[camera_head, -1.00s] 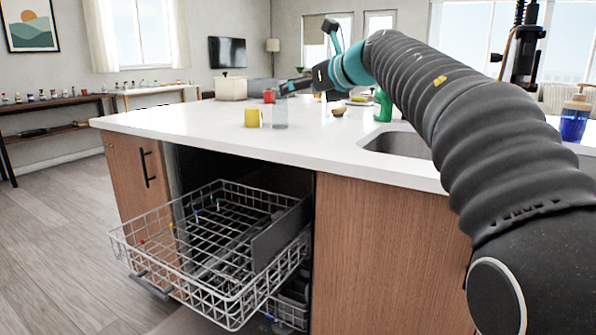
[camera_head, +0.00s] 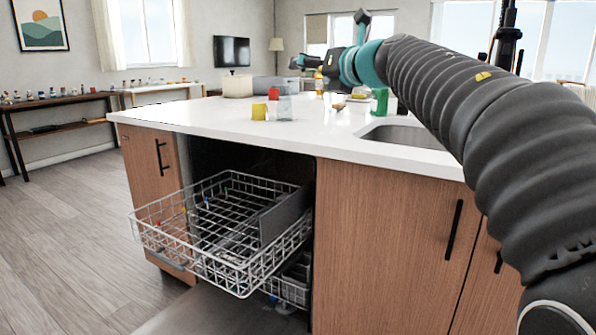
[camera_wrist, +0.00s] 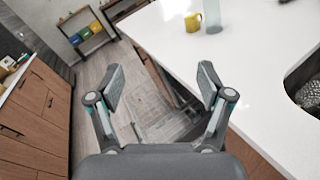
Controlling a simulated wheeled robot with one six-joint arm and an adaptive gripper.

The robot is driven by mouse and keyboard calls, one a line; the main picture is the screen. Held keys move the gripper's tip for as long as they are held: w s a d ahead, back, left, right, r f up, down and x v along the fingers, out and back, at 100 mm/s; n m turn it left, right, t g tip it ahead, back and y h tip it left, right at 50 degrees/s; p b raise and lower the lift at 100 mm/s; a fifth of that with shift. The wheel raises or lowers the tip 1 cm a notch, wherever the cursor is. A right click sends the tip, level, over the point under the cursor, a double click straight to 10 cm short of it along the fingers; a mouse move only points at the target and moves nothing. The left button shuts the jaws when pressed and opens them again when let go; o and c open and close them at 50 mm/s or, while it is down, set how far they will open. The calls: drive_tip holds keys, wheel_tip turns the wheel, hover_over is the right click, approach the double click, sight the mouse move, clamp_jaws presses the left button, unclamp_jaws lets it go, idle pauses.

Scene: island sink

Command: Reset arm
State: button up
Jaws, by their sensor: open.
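My gripper (camera_wrist: 160,88) is open and empty in the wrist view, its two fingers spread wide apart. It points down past the island's edge, with the floor and the pulled-out dishwasher rack (camera_wrist: 165,125) beyond it. In the head view my gripper (camera_head: 298,62) is small and seen from the side, raised above the white countertop (camera_head: 220,112). My arm reaches in from the right. Nothing is held between the fingers.
A yellow cup (camera_head: 259,111), a clear glass (camera_head: 285,107) and a green bottle (camera_head: 380,101) stand on the countertop near a sink (camera_head: 405,136). The wire dishwasher rack (camera_head: 225,228) sticks out below the counter. Wood floor (camera_head: 75,215) is clear at left.

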drive_tip(key=s+d+m+t+h, duration=0.55)
drive_tip(key=d+m, duration=0.25)
drive_tip(key=m, duration=0.6)
drive_tip(key=s+d+f+m+g+h, duration=0.3)
drive_tip(key=s+d+f+m+h, duration=0.4)
drive_tip(key=f+m, duration=0.35)
drive_tip(key=s+a+f+m+g+y, duration=0.1)
drive_tip(key=s+f+m+g, duration=0.4)
drive_tip(key=s+f, duration=0.6)
drive_tip(key=s+a+f+m+g+y, duration=0.1)
drive_tip(key=s+f+m+g, duration=0.5)
drive_tip(key=s+f, duration=0.6)
wheel_tip(320, 180, down, 6)
drive_tip(key=m+y, duration=0.1)
drive_tip(key=m, duration=0.1)
drive_tip(key=shift+m, duration=0.35)
